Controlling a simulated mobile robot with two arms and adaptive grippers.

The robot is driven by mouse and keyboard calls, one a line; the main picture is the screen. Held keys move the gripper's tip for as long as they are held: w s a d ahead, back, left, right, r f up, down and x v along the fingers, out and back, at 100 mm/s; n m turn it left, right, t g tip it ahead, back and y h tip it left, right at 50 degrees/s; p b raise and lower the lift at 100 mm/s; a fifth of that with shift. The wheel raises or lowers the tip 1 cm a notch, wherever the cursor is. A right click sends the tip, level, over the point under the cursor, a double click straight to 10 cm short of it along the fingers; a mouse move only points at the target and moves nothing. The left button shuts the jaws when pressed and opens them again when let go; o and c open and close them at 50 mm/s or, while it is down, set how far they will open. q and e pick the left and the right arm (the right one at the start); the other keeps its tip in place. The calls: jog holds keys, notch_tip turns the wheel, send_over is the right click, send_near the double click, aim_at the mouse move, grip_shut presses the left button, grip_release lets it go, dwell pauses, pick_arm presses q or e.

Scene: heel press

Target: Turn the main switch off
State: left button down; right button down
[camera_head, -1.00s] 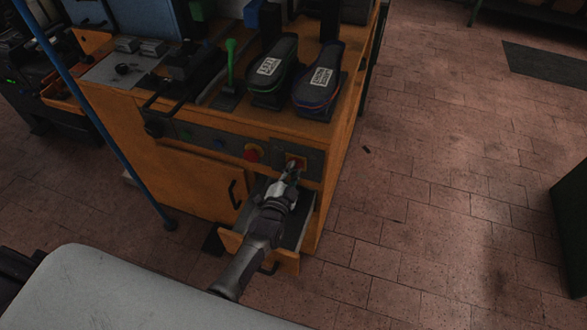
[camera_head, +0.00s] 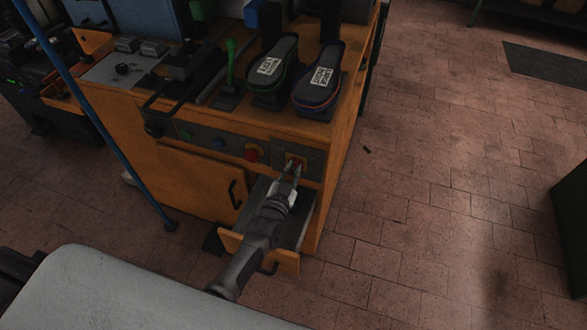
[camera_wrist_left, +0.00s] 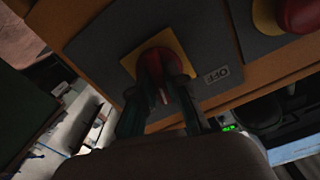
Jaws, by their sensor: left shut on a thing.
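The main switch (camera_head: 297,161) is a red knob on a yellow square plate, at the right end of the grey panel on the orange cabinet's front. In the left wrist view its red knob (camera_wrist_left: 153,55) sits in the upper middle, with an OFF label (camera_wrist_left: 217,75) beside it. My left gripper (camera_head: 292,168) reaches up to the switch from below. In the wrist view its two fingers (camera_wrist_left: 161,78) are closed on the knob and hide its lower part. The handle's exact angle is hard to tell. My right gripper does not show.
A red round button (camera_head: 253,152) on yellow sits left of the switch. An open drawer (camera_head: 259,251) lies beneath my left arm, with a closed cabinet door (camera_head: 190,182) beside it. Two shoe-shaped pieces (camera_head: 318,90) stand on top.

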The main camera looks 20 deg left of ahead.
pick_arm(q)
jog(key=n, duration=0.6)
jog(key=shift+f+n+b, duration=0.1)
jog(key=shift+n+b, duration=0.2)
jog(key=shift+b, duration=0.1)
jog(key=n+b, duration=0.1)
jog(key=n, duration=0.4)
jog(key=shift+a, duration=0.1)
jog(key=shift+n, duration=0.4)
jog(key=c, duration=1.2)
grip_release()
jog(key=s, duration=1.2)
jog(key=shift+a, duration=0.25)
